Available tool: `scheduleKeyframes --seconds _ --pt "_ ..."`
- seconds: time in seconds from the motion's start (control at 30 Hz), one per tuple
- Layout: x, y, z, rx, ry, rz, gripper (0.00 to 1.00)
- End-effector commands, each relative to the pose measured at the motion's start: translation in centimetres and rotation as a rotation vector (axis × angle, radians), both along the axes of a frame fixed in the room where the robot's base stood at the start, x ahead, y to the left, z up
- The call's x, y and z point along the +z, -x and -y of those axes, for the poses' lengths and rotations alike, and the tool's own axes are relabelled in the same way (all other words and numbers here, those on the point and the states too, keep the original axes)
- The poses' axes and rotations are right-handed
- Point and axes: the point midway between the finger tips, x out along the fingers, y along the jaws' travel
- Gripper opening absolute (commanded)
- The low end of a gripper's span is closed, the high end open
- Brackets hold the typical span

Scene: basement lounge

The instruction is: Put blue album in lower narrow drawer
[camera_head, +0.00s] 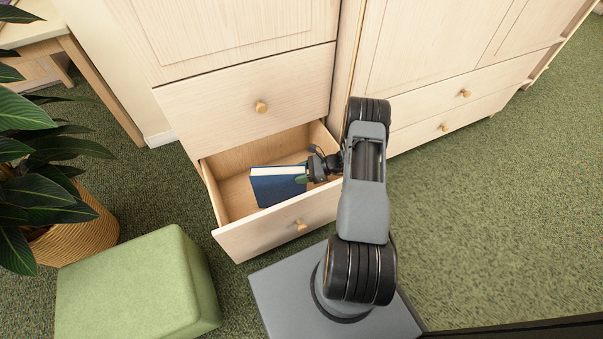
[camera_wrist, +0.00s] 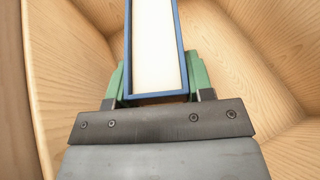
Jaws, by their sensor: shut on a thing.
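The blue album (camera_head: 277,187) is inside or just over the open lower narrow drawer (camera_head: 262,238), its pale page edge facing up. My gripper (camera_head: 303,178) reaches into the drawer from the right and is shut on the album. In the wrist view, the green fingers (camera_wrist: 156,84) grip both sides of the album (camera_wrist: 156,45), which shows white pages between blue covers. The wooden drawer walls (camera_wrist: 240,75) surround it. I cannot tell whether the album touches the drawer bottom.
A closed drawer with a round knob (camera_head: 261,107) is directly above. A wider cabinet with closed drawers (camera_head: 455,110) stands to the right. A green pouf (camera_head: 135,290) and a potted plant (camera_head: 70,235) are at the left. Green carpet is clear at the right.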

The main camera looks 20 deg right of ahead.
Motion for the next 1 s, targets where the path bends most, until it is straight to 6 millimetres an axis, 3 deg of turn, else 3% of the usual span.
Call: scheduleKeyframes --seconds 0.1,0.13,0.37,0.63,0.8,1.0 --pt "0.0 0.0 0.0 0.0 -0.001 0.002 0.0" --pt "0.0 0.0 0.0 0.0 0.0 0.0 0.51" --pt "0.0 0.0 0.0 0.0 0.0 0.0 0.73" --pt "0.2 0.0 0.0 0.0 0.0 0.0 0.73" --pt "1.9 0.0 0.0 0.0 0.0 0.0 0.73" --pt "2.8 1.3 3.3 -0.003 0.001 0.002 0.73"
